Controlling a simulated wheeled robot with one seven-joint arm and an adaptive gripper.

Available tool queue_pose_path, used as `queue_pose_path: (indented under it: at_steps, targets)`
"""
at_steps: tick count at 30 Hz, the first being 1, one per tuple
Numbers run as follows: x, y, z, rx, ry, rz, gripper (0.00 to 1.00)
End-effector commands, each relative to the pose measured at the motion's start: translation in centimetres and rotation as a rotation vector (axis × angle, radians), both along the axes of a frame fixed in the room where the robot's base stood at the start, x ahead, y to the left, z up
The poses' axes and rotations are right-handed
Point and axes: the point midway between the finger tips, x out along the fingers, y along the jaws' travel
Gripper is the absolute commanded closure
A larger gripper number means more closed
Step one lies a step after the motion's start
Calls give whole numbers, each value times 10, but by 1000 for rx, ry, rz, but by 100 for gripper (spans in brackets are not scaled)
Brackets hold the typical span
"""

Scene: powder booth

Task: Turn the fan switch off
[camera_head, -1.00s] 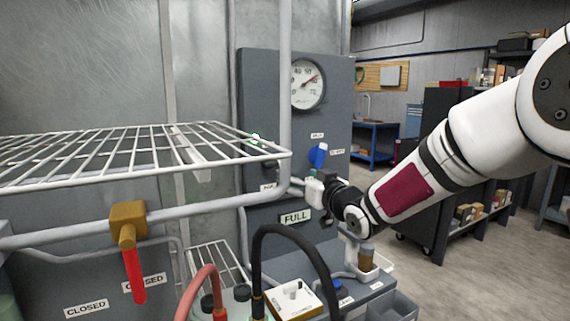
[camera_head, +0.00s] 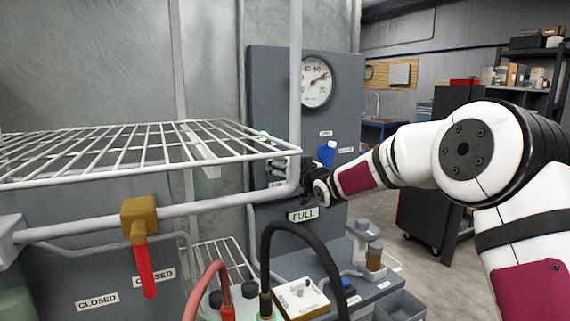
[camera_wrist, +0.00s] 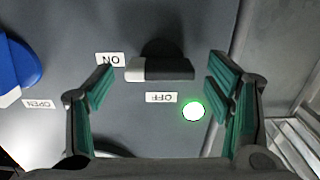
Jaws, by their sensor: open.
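The fan switch (camera_wrist: 165,66) is a black rotary knob with a white tip in the wrist view. Its white tip points left, toward the ON label (camera_wrist: 110,59). The OFF label (camera_wrist: 161,97) sits below the knob in this upside-down view. A lit green lamp (camera_wrist: 193,111) is near the OFF label. My gripper (camera_wrist: 160,73) is open, with one green-padded finger on each side of the knob and apart from it. In the head view my wrist is at the panel, behind the vertical pipe, and the knob is hidden there.
A blue handle (camera_head: 327,153) is close to my wrist. The vertical pipe (camera_head: 296,95) and wire rack (camera_head: 140,150) stand in front of the panel (camera_head: 345,100). A red-handled valve (camera_head: 145,270) and black hose (camera_head: 268,250) are lower down.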

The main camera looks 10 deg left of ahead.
Motion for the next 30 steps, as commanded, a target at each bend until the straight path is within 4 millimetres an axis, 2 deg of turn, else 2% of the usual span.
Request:
queue_pose_path:
  at_steps: [6,8,12,13,23,30]
  targets:
    - [0,0,0,0,0,0,27]
    - [0,0,0,0,0,0,38]
    - [0,0,0,0,0,0,70]
    - [0,0,0,0,0,0,75]
    - [0,0,0,-25,-19,0,75]
    - [0,1,-1,-128,-90,2,75]
